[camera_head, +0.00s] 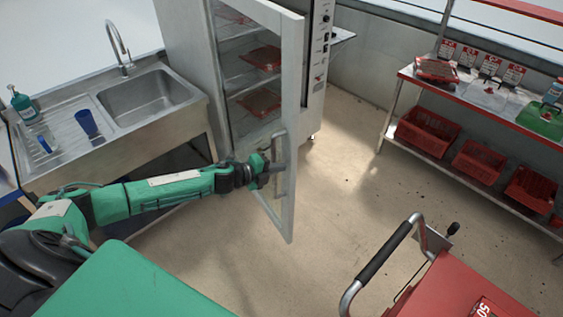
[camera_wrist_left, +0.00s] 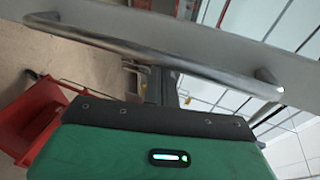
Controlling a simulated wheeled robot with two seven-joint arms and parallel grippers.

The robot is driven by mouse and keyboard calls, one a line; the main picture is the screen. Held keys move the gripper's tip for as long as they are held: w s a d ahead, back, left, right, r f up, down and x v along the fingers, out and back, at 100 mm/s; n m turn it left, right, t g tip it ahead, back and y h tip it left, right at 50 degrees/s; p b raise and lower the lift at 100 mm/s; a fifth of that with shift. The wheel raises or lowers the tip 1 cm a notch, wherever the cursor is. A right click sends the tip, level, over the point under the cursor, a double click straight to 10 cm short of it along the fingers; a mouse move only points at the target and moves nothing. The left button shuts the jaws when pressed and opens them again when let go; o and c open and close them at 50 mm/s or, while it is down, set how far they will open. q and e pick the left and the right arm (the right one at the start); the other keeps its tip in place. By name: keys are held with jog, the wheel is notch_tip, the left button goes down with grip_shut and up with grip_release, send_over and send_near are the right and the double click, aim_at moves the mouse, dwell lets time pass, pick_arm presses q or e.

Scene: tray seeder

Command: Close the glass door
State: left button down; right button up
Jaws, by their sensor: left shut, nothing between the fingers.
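The glass door (camera_head: 291,110) of the tall cabinet stands ajar, swung out toward me, with a pale frame. Its metal bar handle (camera_head: 280,165) is on the outer edge. The handle (camera_wrist_left: 150,52) also crosses the upper part of the left wrist view. My left gripper (camera_head: 277,168) is shut at the handle with nothing between its fingers; I cannot tell if it touches the bar. In the left wrist view the fingers (camera_wrist_left: 158,85) are beside the bar, partly hidden by the wrist. My right gripper is not in view.
Red trays (camera_head: 262,58) sit on the cabinet's racks. A steel sink (camera_head: 145,97) is left of it. A red cart (camera_head: 450,285) with a black-gripped handle stands at the lower right. A shelf (camera_head: 470,88) with red crates is at the right. The floor between is clear.

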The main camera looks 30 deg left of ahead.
pick_arm(q)
jog(key=shift+w+d, duration=0.35)
jog(key=shift+w, duration=0.2)
jog(key=shift+w+d, duration=0.2)
jog(key=shift+w, duration=0.1)
jog(key=w+d+n+t+y+b, duration=0.1)
jog(key=w+d+n+y+b, duration=0.2)
jog(key=w, duration=1)
jog(key=w+d+n+t+y+b, duration=0.1)
jog(key=w+d+n+y+b, duration=0.2)
jog(key=w+d, duration=0.6)
jog(key=w+y+b, duration=0.1)
jog(key=w+b, duration=0.1)
jog(key=w, duration=0.3)
jog(key=shift+y, duration=0.4)
jog(key=shift+a, duration=0.1)
